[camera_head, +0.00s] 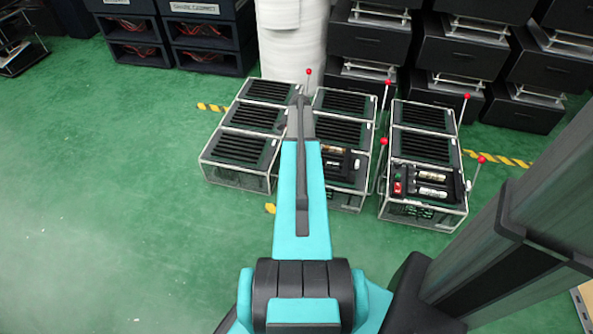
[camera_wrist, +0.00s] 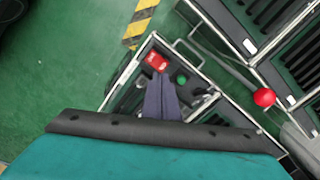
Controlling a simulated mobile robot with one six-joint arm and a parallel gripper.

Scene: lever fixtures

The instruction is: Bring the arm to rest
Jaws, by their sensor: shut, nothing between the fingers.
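My teal and black arm (camera_head: 302,190) reaches forward over the fixtures in the head view and covers part of the middle one. My gripper (camera_wrist: 162,82) shows in the wrist view as two dark fingers closed together, with nothing between them. Its tips appear close to a red switch (camera_wrist: 156,62) and a green button (camera_wrist: 181,79) on a framed fixture; whether they touch cannot be told. A red lever ball (camera_wrist: 264,97) is to the right, apart from the fingers. The gripper cannot be made out clearly in the head view.
Framed black fixtures stand on the green floor: a left one (camera_head: 239,145), a middle one (camera_head: 345,130) and a right one (camera_head: 424,150). Several red-tipped levers, including one (camera_head: 481,160) at the right, stick up. Black cabinets (camera_head: 369,40) line the back. The left floor is clear.

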